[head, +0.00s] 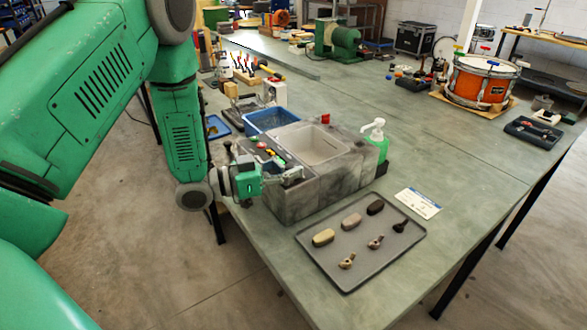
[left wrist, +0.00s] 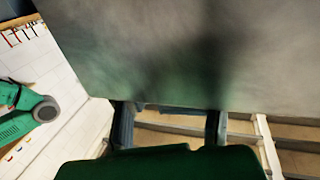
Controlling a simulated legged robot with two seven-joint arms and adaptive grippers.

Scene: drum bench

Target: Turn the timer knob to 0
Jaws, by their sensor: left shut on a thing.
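My left gripper (head: 294,176) is at the near left end of the grey stone-look sink block (head: 311,188), low beside its raised ledge. In the left wrist view, its two dark fingers (left wrist: 169,122) stand against a large blurred grey surface (left wrist: 150,50). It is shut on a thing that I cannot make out. I cannot pick out a timer knob for sure, nor read any setting. A small white box (head: 272,93) stands behind the blue bin, apart from my gripper; its face is too small to read. My right gripper is not in view.
A blue bin (head: 270,119) sits behind the sink block. A green soap bottle (head: 378,146) stands at its right. A grey tray (head: 343,262) with several small items lies in front. An orange drum (head: 481,82) stands at the back right.

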